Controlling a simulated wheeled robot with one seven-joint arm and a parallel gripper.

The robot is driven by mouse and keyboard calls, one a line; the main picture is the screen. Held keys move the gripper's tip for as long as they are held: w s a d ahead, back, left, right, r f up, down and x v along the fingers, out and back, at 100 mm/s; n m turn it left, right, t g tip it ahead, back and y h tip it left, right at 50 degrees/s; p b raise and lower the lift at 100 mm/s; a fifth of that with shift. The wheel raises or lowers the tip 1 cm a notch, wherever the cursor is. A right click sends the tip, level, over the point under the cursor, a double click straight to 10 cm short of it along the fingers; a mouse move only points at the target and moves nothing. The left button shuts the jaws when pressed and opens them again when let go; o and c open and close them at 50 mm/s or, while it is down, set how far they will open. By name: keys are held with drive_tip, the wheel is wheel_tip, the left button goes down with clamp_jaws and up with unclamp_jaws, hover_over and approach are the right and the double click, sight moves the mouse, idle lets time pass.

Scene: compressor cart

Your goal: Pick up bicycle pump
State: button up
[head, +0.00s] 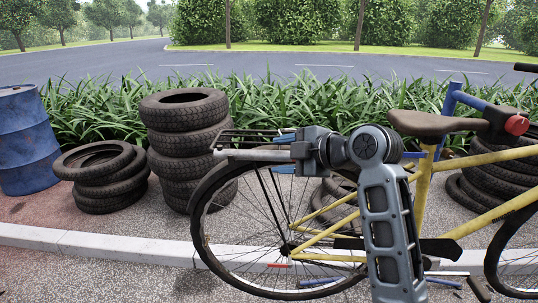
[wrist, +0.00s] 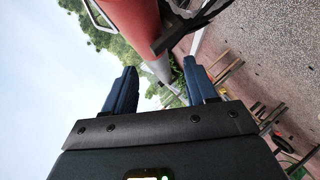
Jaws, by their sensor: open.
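My gripper (head: 281,154) is in front of the yellow bicycle's rear wheel in the head view, pointing left, with its blue fingers apart. A light grey bar (head: 245,155) extends left from between the fingers in that picture; I cannot tell whether it is the bicycle pump or whether the fingers touch it. In the wrist view my gripper (wrist: 159,68) is open. A red rounded body (wrist: 132,22) with a grey tapered end shows beyond and between the fingers. No bicycle pump can be told for sure in either view.
The yellow bicycle (head: 460,160) with a brown saddle (head: 433,124) fills the right. A tall tyre stack (head: 186,140), a low tyre stack (head: 103,178) and a blue barrel (head: 24,140) stand left. A blue rod-like item (head: 320,282) lies on the ground. Paving at front left is clear.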

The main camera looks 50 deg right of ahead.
drive_tip(key=shift+x, duration=0.9)
clamp_jaws()
